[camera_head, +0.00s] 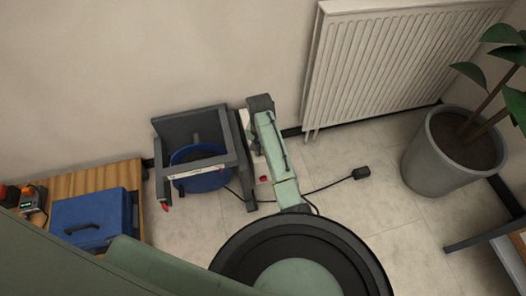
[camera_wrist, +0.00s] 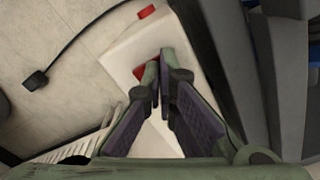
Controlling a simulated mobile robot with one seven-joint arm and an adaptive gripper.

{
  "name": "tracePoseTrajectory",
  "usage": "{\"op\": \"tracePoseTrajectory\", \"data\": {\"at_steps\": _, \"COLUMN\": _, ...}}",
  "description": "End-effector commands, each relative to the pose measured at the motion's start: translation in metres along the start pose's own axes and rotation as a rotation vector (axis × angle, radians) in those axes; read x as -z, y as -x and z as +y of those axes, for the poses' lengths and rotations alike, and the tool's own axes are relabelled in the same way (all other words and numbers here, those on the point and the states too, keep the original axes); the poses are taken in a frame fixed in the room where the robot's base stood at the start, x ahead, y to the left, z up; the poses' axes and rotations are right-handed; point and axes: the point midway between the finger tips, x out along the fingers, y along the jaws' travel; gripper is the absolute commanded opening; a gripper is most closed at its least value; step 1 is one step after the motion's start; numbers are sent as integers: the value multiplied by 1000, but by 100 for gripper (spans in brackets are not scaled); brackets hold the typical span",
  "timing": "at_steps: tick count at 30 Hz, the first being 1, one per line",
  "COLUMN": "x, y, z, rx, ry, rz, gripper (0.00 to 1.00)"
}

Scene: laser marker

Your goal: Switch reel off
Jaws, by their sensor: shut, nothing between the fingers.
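A white box (camera_wrist: 115,50) with two red switches lies on the floor. In the wrist view one red switch (camera_wrist: 147,12) is near the top edge. A second red switch (camera_wrist: 139,72) is beside my fingertips and partly hidden by them. The box also shows in the head view (camera_head: 264,192), mostly covered by my arm, with one red spot visible. My gripper (camera_wrist: 160,60) is shut and empty, its tips over the box. I cannot tell whether they touch it. A blue drum (camera_head: 200,181) sits in a dark grey frame left of the box.
The dark frame (camera_head: 240,165) stands close beside the box. A black cable runs right to a small black block (camera_head: 361,173). A wooden bench (camera_head: 95,180) with a blue case (camera_head: 90,218) is at left. A radiator (camera_head: 395,65) and potted plant (camera_head: 455,150) are at right.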

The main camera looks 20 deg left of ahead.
Motion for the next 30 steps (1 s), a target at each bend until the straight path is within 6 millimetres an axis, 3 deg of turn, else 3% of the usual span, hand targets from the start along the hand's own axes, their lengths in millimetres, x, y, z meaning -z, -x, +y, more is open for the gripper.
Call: {"op": "tracePoseTrajectory", "data": {"at_steps": 30, "x": 0, "y": 69, "z": 0, "rx": 1, "ry": 0, "rz": 0, "gripper": 0}}
